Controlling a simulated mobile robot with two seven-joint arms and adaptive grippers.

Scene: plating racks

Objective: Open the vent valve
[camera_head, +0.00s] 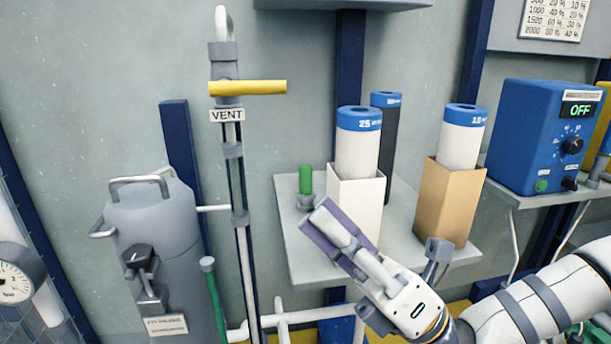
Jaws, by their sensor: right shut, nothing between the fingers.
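The vent valve's yellow lever handle (258,87) sits on a grey vertical pipe at upper left. The lever points to the right, roughly horizontal, across the pipe. A white label reading VENT (227,115) is just below it. My right gripper (330,226) is at lower centre, its arm coming in from the lower right. Its fingers are shut and empty, pointing up and left, in front of the shelf. It is well below and right of the lever and apart from it. My left gripper is not in view.
A grey tank (155,240) stands left of the vent pipe. A shelf (305,262) holds boxed filter cartridges (357,150) and a green-topped fitting (305,180). A blue control box (530,135) reading OFF is at right. The wall around the lever is clear.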

